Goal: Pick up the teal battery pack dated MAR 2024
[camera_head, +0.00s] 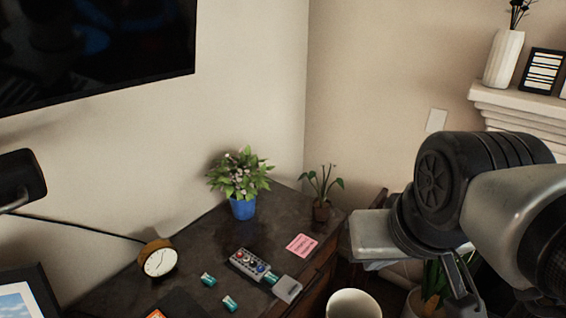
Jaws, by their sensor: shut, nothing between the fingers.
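Two small teal battery packs lie apart on the dark desk (205,240): one is at the left (208,280), the other nearer the front (229,304). A third teal piece (272,279) shows at the end of a grey device with coloured knobs (247,263), by a light grey flap (288,290). Any dates on the teal packs are too small to read. My gripper (462,285) is at the lower right, shut and empty, well to the right of the packs and partly hidden by my arm.
A pink note (301,245), a blue-potted plant (243,207), a small potted plant (321,211) and a round clock (158,260) stand or lie on the desk. A white round container (354,304) is at the front. Bare desk surrounds the packs.

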